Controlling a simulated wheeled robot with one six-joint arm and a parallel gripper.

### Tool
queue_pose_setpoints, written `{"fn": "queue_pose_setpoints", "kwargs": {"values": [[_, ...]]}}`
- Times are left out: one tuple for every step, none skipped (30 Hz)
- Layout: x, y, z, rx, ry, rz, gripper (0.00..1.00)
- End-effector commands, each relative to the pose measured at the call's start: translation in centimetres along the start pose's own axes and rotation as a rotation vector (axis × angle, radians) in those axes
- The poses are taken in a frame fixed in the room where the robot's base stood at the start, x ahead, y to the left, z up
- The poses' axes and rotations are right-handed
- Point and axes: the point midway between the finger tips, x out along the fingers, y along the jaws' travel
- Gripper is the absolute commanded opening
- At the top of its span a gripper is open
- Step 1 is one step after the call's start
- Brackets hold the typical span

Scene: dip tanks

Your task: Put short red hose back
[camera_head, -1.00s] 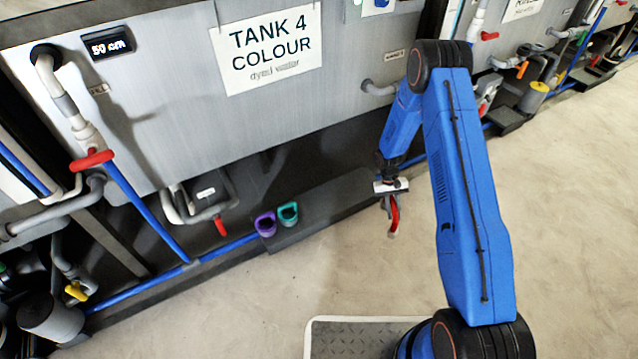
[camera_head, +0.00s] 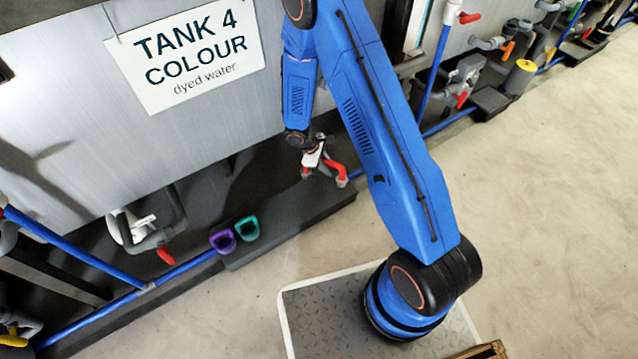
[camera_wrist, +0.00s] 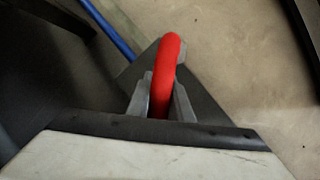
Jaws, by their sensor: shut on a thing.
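The short red hose (camera_head: 336,170) is curved and hangs from my gripper (camera_head: 322,163), with a dark or grey end showing. In the wrist view the red hose (camera_wrist: 167,70) stands between the two grey fingers of my gripper (camera_wrist: 160,98), which are shut on it. My gripper is above the right part of a dark ledge (camera_head: 290,218) at the foot of the tank marked TANK 4 COLOUR. A purple loop-shaped piece (camera_head: 222,241) and a teal one (camera_head: 247,228) sit at the left end of that ledge.
A blue pipe (camera_head: 185,268) runs low along the tank front. A grey pipe with a red handle (camera_head: 166,255) sticks out left of the ledge. A yellow-topped cylinder (camera_head: 520,77) and valves stand at the upper right. The floor on the right is clear.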

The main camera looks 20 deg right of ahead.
Motion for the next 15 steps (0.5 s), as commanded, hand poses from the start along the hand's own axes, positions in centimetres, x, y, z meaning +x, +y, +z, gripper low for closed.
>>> {"fn": "queue_pose_setpoints", "kwargs": {"values": [[-0.4, -0.2, 0.0, -0.03, 0.007, 0.01, 0.0], [-0.4, -0.3, 0.0, -0.043, 0.009, 0.015, 0.0], [-0.3, -0.5, -0.1, -0.055, 0.011, 0.018, 0.0], [-0.2, -0.6, -0.2, -0.062, 0.011, 0.02, 0.0], [0.1, -0.6, -0.3, -0.066, 0.011, 0.021, 0.0], [0.6, -0.8, -0.5, -0.067, 0.011, 0.021, 0.0], [1.0, -0.8, -0.7, -0.068, 0.011, 0.021, 0.0], [1.4, -0.9, -0.8, -0.068, 0.011, 0.021, 0.0], [2.0, -1.1, -1.1, -0.067, 0.011, 0.02, 0.0], [2.4, -1.1, -1.3, -0.067, 0.012, 0.02, 0.0], [2.8, -1.2, -1.4, -0.066, 0.012, 0.021, 0.0], [3.3, -1.3, -1.6, -0.066, 0.012, 0.021, 0.0], [3.6, -1.4, -1.7, -0.066, 0.011, 0.02, 0.0], [3.8, -1.5, -1.8, -0.065, 0.011, 0.021, 0.0], [4.1, -1.5, -2.0, -0.065, 0.012, 0.021, 0.0]]}}
